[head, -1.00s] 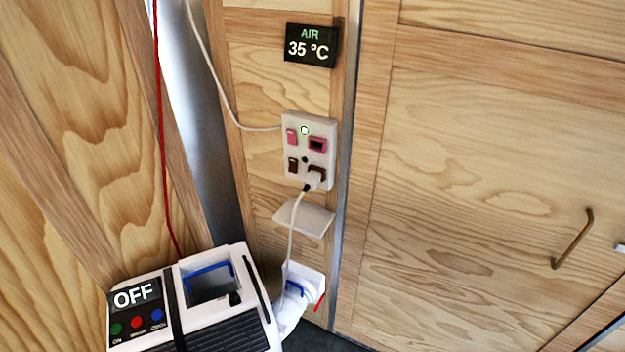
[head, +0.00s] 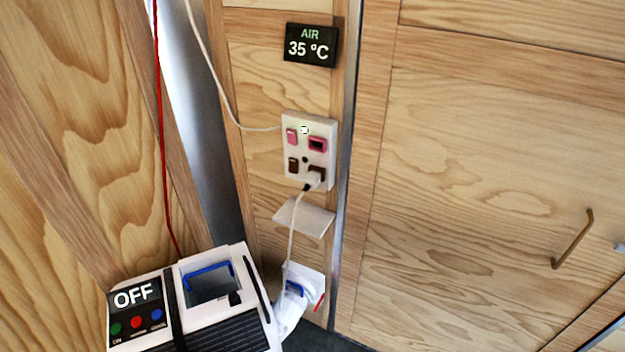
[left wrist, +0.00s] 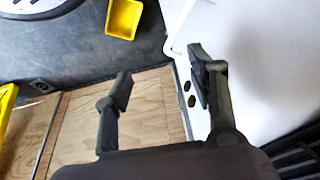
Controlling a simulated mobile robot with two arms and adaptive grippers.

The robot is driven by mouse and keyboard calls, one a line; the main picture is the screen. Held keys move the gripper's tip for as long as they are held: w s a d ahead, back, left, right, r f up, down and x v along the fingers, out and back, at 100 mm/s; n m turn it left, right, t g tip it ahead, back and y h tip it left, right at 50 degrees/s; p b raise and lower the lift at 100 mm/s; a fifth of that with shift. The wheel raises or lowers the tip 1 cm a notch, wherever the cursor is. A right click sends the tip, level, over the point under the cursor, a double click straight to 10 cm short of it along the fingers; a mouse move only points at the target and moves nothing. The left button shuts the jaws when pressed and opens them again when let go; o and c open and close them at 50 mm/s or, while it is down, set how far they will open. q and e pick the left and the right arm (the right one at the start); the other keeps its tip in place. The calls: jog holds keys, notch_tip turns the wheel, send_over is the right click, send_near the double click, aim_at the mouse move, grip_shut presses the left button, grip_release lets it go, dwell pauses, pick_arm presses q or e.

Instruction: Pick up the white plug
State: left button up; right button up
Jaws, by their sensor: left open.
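No plug can be made out in that view. Neither gripper shows in the head view, so the left gripper's distance from the plug cannot be told.
A white machine (head: 245,262) with an OFF display stands at the lower left. A small white shelf (head: 304,218) is below the outlet panel. A wooden door with a brass handle (head: 573,240) is on the right. A yellow container (left wrist: 124,17) shows in the left wrist view.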

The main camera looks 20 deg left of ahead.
pick_arm(q)
jog(key=w+r+t, duration=0.1)
jog(key=w+r, duration=0.2)
jog(key=r, duration=1.3)
jog(key=t+h, duration=0.2)
jog(key=t, duration=1)
send_near(308, 181)
jog(key=w, duration=0.1)
jog(key=w+p, duration=0.1)
jog(key=w, duration=0.3)
jog(key=shift+f+p, duration=0.3)
jog(key=shift+p, duration=0.05)
jog(key=shift+w+d, duration=0.1)
jog(key=shift+w, duration=0.4)
jog(key=w, duration=0.1)
jog(key=w+d+p, duration=0.1)
jog(key=w, duration=0.1)
jog(key=shift+f, duration=0.25)
jog(key=shift+w+d+f, duration=0.1)
jog(key=shift+w+f, duration=0.05)
jog(key=shift+w, duration=0.45)
